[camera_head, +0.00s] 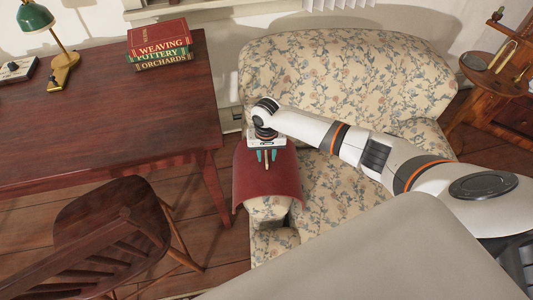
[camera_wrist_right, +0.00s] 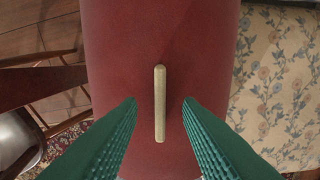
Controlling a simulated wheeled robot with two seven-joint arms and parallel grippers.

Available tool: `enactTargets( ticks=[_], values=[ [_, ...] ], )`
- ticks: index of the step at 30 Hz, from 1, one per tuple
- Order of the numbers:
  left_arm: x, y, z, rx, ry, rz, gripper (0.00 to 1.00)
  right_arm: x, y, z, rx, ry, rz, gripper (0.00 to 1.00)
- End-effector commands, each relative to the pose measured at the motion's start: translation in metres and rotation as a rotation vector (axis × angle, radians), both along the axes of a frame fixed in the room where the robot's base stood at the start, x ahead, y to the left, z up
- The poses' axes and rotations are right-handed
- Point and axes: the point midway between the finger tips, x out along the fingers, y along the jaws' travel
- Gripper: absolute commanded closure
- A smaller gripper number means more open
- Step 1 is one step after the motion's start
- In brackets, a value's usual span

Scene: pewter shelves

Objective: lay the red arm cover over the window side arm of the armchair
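The red arm cover (camera_head: 283,180) is draped over the left-hand arm of the floral armchair (camera_head: 345,75), and its sides hang down on both sides of that arm. The front end of the chair arm (camera_head: 267,208) shows bare below the cover. In the right wrist view the cover (camera_wrist_right: 160,35) fills the middle, with a pale bar-shaped handle (camera_wrist_right: 160,104) on it. My right gripper (camera_head: 266,156) is over the cover. Its green fingers (camera_wrist_right: 159,104) are apart, one on each side of the handle, with gaps on both sides. My left gripper is not in view.
A dark wooden table (camera_head: 100,115) with stacked books (camera_head: 160,45) and a green lamp (camera_head: 36,18) stands left of the armchair. A wooden chair (camera_head: 105,230) is at the lower left. A small round side table (camera_head: 500,70) is at the right.

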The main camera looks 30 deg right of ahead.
Motion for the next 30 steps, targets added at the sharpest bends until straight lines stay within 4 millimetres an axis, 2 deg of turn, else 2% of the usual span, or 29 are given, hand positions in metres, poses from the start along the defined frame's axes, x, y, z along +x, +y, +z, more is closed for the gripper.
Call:
enactTargets(
  ticks=[5,12,18,23,30],
  values=[
    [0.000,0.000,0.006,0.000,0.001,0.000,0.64,0.001,0.000,0.026,0.001,-0.004,0.000,0.68],
    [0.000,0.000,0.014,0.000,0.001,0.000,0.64,0.001,0.000,0.078,0.002,-0.004,0.000,0.68],
    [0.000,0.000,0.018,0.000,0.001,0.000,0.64,0.001,0.000,0.108,0.001,-0.004,0.000,0.68],
    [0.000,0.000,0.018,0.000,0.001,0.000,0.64,0.001,0.000,0.118,0.000,-0.001,0.000,0.68],
    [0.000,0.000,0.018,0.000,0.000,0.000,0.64,0.001,0.000,0.119,0.000,-0.001,0.000,0.68]
  ],
)
